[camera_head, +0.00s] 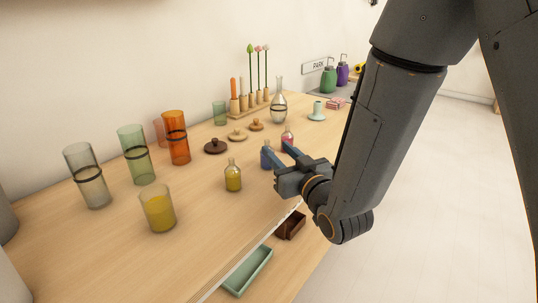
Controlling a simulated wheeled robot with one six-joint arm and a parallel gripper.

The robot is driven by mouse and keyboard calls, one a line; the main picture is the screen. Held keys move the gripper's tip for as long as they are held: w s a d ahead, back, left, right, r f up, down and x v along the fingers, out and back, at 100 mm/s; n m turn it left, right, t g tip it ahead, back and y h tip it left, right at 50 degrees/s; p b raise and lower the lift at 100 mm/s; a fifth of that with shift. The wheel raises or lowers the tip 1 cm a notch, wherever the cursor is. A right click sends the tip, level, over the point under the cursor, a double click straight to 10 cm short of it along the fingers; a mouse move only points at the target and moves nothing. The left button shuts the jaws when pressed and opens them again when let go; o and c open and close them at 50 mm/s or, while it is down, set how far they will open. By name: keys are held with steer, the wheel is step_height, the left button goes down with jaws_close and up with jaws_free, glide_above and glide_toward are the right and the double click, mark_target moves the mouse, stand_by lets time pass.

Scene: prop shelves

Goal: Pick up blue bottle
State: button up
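The blue bottle (265,156) stands upright on the wooden shelf top, near its front edge. It is small and partly hidden by my gripper. My gripper (279,152) reaches in from the right, with its fingers pointing toward the back left. The fingers look parted, with a gap between them. The fingertips are very close to the blue bottle in the picture. I cannot tell whether they touch it or how it lies relative to the gap.
A pink bottle (288,139) stands just behind the fingers, and a yellow bottle (233,177) to the left. Dark and tan lids (215,146) lie behind. Glass cylinders (177,138) and a yellow-filled glass (158,209) stand further left. Trays (247,271) sit below the front edge.

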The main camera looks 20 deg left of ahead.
mark_target(268, 145)
steer(key=x, duration=0.3)
steer(key=p+x, duration=0.1)
steer(key=shift+s+a, duration=0.15)
steer(key=shift+a, duration=0.45)
steer(key=shift+w+a, duration=0.35)
steer(key=shift+w, duration=0.15)
steer(key=c, duration=0.9)
steer(key=shift+d, duration=0.1)
jaws_close()
steer(key=shift+f, duration=0.1)
